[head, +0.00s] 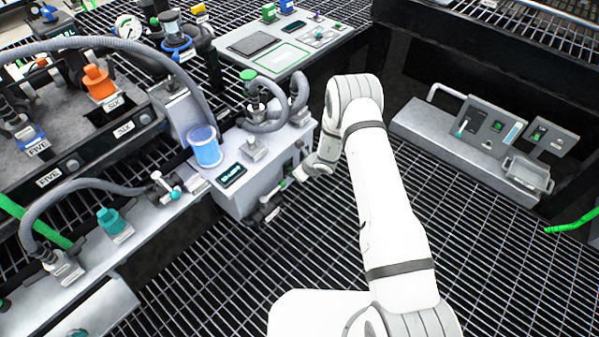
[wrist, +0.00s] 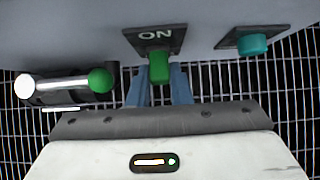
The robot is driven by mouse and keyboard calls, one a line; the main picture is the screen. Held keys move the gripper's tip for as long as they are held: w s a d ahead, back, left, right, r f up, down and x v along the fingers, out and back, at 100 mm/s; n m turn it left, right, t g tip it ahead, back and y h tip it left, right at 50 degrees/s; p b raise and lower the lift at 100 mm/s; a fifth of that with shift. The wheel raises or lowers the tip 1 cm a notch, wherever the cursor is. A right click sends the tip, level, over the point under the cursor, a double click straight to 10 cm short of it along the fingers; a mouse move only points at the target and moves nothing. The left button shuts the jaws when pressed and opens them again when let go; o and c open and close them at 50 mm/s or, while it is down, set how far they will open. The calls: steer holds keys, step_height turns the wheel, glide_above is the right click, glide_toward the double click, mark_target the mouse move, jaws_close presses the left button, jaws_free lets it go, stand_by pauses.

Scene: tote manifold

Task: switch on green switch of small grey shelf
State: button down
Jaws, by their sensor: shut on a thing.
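The small grey shelf (head: 262,184) is a grey box with a small display on its top, left of my arm in the head view. Its green switch (wrist: 158,66) sits on a dark plate marked ON, which appears upside down in the wrist view. My gripper (wrist: 160,84) has its two bluish fingers close together at the green switch, shut on it. In the head view my gripper (head: 301,174) is at the right front face of the shelf, and the switch is hard to make out there.
A teal button (wrist: 252,44) on a dark plate is right of the switch. A lever with a green ball end (wrist: 100,80) is to its left. A blue-and-white cylinder (head: 206,148) and grey hoses stand around the shelf top. Open grating floor (head: 330,240) lies in front.

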steer(key=shift+a, duration=0.25)
steer(key=c, duration=1.3)
jaws_free()
steer(key=shift+d, duration=0.15)
steer(key=p+v, duration=0.1)
steer(key=v, duration=0.6)
steer(key=shift+s+d+r, duration=0.15)
steer(key=shift+s+r, duration=0.05)
steer(key=shift+r, duration=0.05)
